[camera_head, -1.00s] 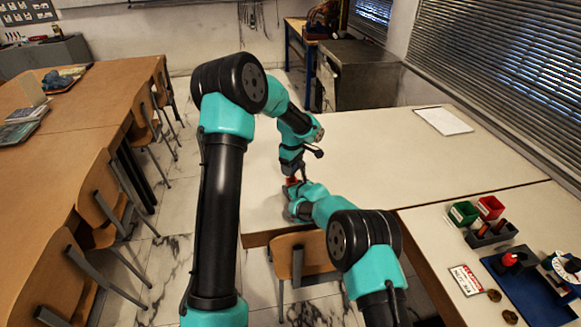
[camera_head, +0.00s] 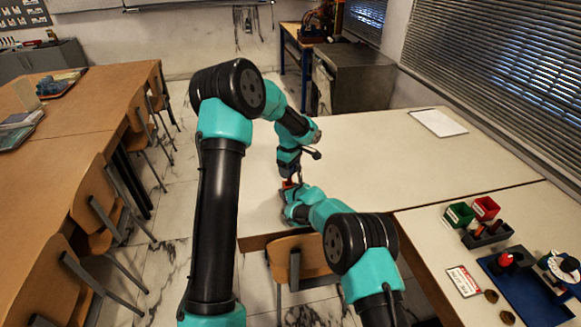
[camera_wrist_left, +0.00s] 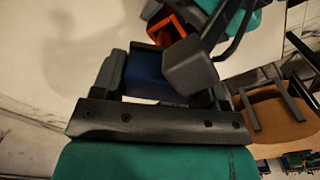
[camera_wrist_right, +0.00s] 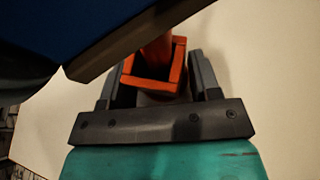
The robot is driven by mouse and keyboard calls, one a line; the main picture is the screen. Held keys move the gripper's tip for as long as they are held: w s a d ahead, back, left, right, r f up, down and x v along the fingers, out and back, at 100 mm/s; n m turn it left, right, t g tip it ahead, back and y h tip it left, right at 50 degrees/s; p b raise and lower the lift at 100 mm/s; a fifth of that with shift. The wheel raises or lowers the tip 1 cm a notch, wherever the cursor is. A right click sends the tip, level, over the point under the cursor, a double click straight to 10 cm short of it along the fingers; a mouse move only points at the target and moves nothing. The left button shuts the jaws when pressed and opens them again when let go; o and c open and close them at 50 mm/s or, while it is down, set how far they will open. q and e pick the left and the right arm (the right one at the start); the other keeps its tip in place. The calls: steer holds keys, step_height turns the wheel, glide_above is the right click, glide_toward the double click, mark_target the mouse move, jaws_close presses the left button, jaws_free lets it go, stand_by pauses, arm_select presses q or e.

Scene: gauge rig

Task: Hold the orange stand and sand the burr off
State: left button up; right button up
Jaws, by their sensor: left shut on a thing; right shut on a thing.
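The orange stand (camera_wrist_right: 150,78) sits between the fingers of my right gripper (camera_wrist_right: 156,85), which is shut on it. Part of the stand also shows in the left wrist view (camera_wrist_left: 168,28) and as a small orange-red patch in the head view (camera_head: 287,184). My left gripper (camera_wrist_left: 150,78) is shut on a blue block with dark edges (camera_wrist_left: 147,62). The block shows large and close at the upper left of the right wrist view (camera_wrist_right: 75,25), beside and partly in front of the stand. Contact between block and stand cannot be told. I cannot make out the burr.
The pale table (camera_head: 400,165) is largely bare, with a white sheet (camera_head: 438,123) at the back right. A chair (camera_head: 300,258) stands at its front edge. The right-hand table holds a green bin (camera_head: 459,215), a red bin (camera_head: 486,208) and a blue mat (camera_head: 528,290).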

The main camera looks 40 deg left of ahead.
arm_select(q)
steer(key=shift+s+d+f, duration=0.15)
steer(key=shift+s, duration=0.55)
steer(key=shift+s+d+f, duration=0.1)
steer(key=shift+s, duration=0.6)
steer(key=shift+w+a, duration=0.15)
steer(key=shift+w, duration=0.65)
steer(key=shift+w+r, duration=0.35)
steer(key=shift+r, duration=0.15)
steer(key=shift+c, duration=0.5)
steer(key=shift+w+a+r, duration=0.1)
steer(key=shift+w+r, duration=0.35)
steer(key=shift+r, duration=0.3)
steer(key=shift+w+a+r, duration=0.1)
steer(key=shift+w+r, duration=0.3)
steer(key=shift+r, duration=0.3)
steer(key=shift+w+a+r, duration=0.1)
steer(key=shift+w+r, duration=0.35)
steer(key=shift+r, duration=0.3)
